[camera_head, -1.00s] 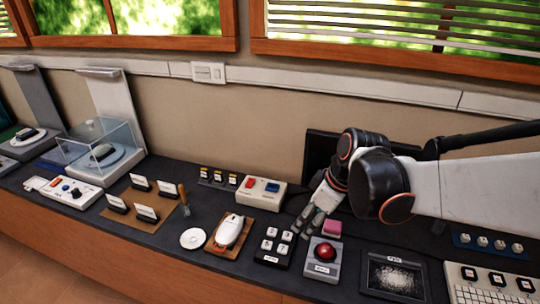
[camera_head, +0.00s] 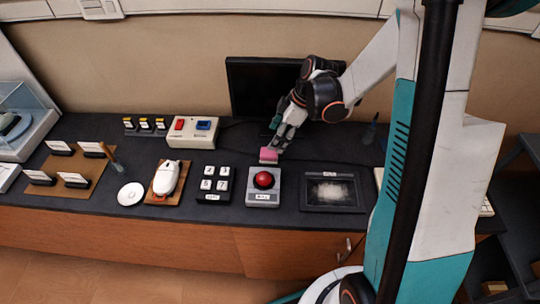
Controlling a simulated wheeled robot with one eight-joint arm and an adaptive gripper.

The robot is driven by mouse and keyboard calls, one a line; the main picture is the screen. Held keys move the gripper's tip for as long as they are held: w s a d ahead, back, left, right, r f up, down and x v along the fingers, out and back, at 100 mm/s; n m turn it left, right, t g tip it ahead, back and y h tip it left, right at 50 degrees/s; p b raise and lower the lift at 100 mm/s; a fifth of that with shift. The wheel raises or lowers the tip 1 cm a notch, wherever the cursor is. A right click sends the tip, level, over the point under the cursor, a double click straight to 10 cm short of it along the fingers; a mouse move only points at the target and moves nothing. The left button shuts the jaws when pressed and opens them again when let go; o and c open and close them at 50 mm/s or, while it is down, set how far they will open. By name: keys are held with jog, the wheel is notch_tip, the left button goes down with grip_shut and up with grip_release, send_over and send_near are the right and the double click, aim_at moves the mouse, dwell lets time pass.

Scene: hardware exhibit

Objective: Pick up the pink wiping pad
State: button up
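The pink wiping pad (camera_head: 268,157) is a small pink block on the dark counter, just behind the red button box. My gripper (camera_head: 278,143) reaches down from the upper right, with its fingertips at the pad's upper right side. The fingers overlap the pad's edge in this view. I cannot tell whether they touch it or how far apart they are. The pad looks level and appears to rest on the counter.
The red button box (camera_head: 263,196) stands right in front of the pad. A keypad (camera_head: 215,184) is to its left and a tray of white grains (camera_head: 332,205) to its right. A black monitor (camera_head: 250,88) stands behind. My arm hides part of the right side.

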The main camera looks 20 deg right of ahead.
aim_at(269, 151)
jog(key=b+x, duration=0.1)
jog(key=x, duration=0.4)
jog(key=b+x, duration=0.1)
jog(key=x, duration=0.1)
jog(key=b+x, duration=0.1)
jog(key=x, duration=0.1)
jog(key=shift+d+f, duration=0.2)
jog(key=shift+d, duration=0.05)
jog(key=shift+r, duration=0.1)
jog(key=c, duration=1)
